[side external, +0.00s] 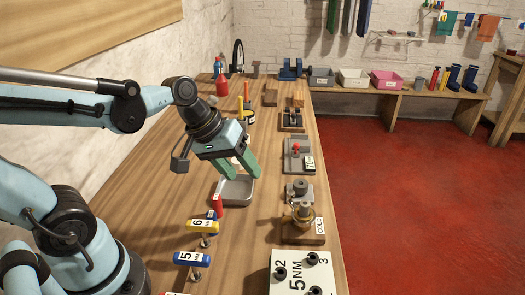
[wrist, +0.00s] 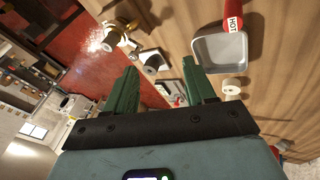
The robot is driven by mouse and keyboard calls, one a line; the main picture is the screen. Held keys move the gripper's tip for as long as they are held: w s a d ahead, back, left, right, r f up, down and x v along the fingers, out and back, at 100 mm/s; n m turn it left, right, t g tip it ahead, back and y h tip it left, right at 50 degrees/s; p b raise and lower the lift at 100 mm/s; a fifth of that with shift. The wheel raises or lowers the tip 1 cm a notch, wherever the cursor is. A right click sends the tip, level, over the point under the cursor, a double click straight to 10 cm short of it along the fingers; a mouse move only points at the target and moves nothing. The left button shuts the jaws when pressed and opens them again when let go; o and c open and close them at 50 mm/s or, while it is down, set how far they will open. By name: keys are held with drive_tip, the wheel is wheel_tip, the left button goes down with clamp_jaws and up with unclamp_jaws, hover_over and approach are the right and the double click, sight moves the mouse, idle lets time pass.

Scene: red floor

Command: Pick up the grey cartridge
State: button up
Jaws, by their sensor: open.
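My gripper (side external: 238,174) is open above the wooden bench, beside and above a grey tray (side external: 236,202). In the wrist view its two green fingers (wrist: 159,66) stand apart with nothing held between them. A grey rounded piece on a grey block (side external: 300,188) stands right of the tray, behind the brass fitting; it also shows in the wrist view (wrist: 152,64) beyond the fingertips. I cannot tell for sure whether this is the grey cartridge. A small white ring-like part (wrist: 231,87) lies near the tray, partly behind my gripper in the side view.
A brass fitting on a COLD-marked block (side external: 303,232) and a white 5NM box (side external: 303,275) stand nearer. A red HOT handle (wrist: 236,20) lies by the tray. Blue and yellow numbered handles (side external: 192,259) stand at front left. Several fixtures line the bench's right edge.

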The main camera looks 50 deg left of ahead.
sight(304, 213)
drive_tip(key=w+f+n+g+h, duration=0.25)
drive_tip(key=w+n+h, duration=0.45)
drive_tip(key=n+h, duration=0.5)
drive_tip(key=d+f, duration=0.1)
drive_tip(key=d, duration=0.2)
drive_tip(key=w+d+f+n+y, duration=0.1)
drive_tip(key=d+f, duration=0.1)
drive_tip(key=d, duration=0.1)
drive_tip(key=d+f+n+y, duration=0.1)
drive_tip(key=d+f, duration=0.1)
drive_tip(key=d, duration=0.1)
drive_tip(key=shift+w+d, duration=0.25)
drive_tip(key=shift+d, duration=0.05)
clamp_jaws()
